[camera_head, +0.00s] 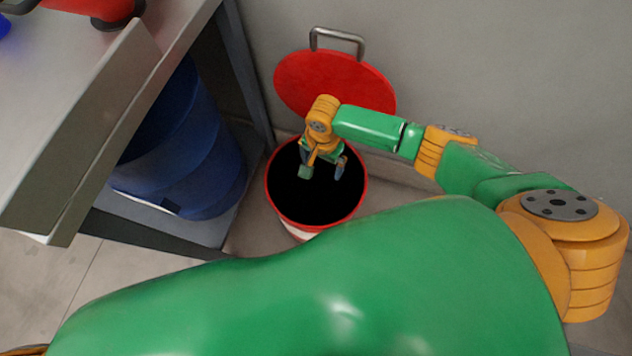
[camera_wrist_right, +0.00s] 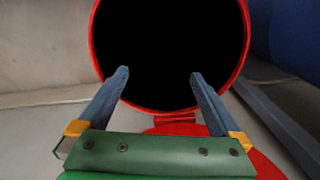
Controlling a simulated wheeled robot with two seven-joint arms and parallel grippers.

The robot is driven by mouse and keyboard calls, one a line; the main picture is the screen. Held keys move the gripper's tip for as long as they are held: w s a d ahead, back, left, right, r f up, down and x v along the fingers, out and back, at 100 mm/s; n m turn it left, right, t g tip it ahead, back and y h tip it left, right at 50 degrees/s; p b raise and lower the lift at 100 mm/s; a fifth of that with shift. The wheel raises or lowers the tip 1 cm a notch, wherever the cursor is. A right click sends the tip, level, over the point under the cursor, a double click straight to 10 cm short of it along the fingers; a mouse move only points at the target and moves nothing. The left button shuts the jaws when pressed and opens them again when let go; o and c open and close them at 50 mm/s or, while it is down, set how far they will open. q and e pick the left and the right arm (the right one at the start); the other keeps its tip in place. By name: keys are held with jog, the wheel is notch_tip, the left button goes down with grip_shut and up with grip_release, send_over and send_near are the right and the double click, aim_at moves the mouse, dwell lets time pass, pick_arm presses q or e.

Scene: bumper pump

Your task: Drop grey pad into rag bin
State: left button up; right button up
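The rag bin (camera_head: 361,197) is a round red-rimmed bin on the floor with a black, dark inside. Its red lid (camera_head: 335,82) with a metal handle stands open behind it, against the wall. My right gripper (camera_head: 323,174) is over the bin's opening, pointing down. In the right wrist view its two fingers (camera_wrist_right: 160,75) are wide apart with nothing between them, and the red rim (camera_wrist_right: 247,45) shows beyond them. The grey pad is not seen in either view; the bin's inside is too dark to show any contents. My left gripper is not in view.
A grey metal bench (camera_head: 60,85) stands at the left with a red object (camera_head: 95,8) on top. A blue drum (camera_head: 190,150) stands under it, left of the bin. A plain wall is behind. My green and orange arm fills the foreground.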

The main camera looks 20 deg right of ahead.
notch_tip(320, 180, up, 7)
jog(key=p, duration=0.3)
